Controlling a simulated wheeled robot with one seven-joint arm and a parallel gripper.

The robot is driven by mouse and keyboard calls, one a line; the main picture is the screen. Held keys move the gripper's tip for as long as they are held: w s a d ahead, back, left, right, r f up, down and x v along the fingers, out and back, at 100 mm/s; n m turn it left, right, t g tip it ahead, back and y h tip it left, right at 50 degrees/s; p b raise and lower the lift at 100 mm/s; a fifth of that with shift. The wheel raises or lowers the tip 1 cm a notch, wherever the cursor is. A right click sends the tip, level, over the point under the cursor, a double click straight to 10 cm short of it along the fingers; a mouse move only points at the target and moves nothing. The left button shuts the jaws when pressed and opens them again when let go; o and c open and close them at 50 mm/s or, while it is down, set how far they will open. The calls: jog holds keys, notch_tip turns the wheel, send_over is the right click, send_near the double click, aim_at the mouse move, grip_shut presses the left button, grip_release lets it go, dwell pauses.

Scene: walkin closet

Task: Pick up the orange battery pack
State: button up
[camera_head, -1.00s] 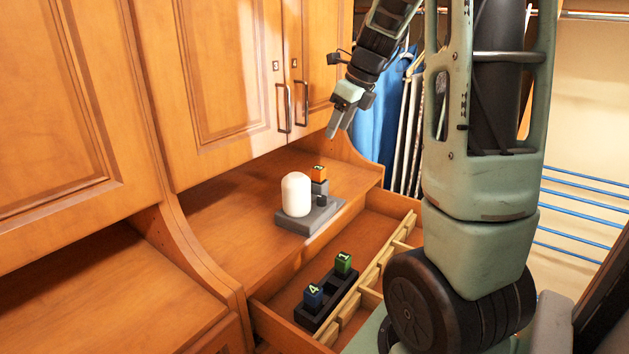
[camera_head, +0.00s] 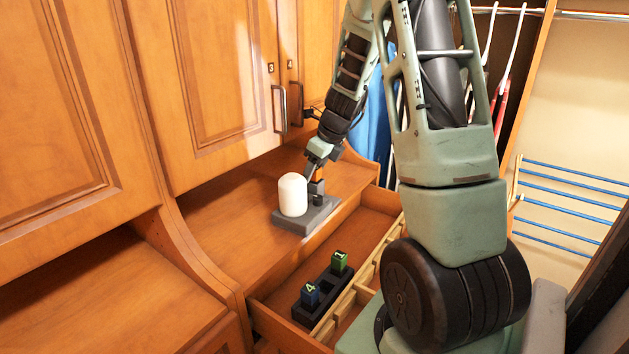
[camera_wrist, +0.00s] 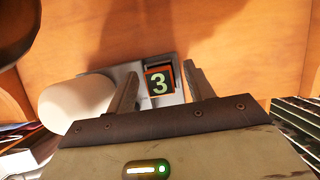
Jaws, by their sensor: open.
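The orange battery pack (camera_wrist: 160,83), marked 3, sits in a grey base (camera_head: 302,222) on the wooden counter, beside a white rounded dome (camera_head: 293,195). In the head view, only a bit of the pack (camera_head: 317,178) shows, partly hidden by my gripper (camera_head: 313,168). In the wrist view, my gripper (camera_wrist: 161,88) is open, with one finger on each side of the pack. I cannot tell whether the fingers touch it. The white dome also shows left of the left finger in the wrist view (camera_wrist: 75,104).
An open drawer below the counter holds a black rack (camera_head: 325,296) with a blue battery pack (camera_head: 310,294) marked 4 and a green one (camera_head: 340,263) marked 1. Cabinet doors (camera_head: 222,80) rise behind the counter. Hanging clothes (camera_head: 375,125) are at the back.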

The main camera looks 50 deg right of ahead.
jog(key=shift+f, duration=0.15)
jog(key=c, duration=1.1)
jog(key=shift+r, duration=0.2)
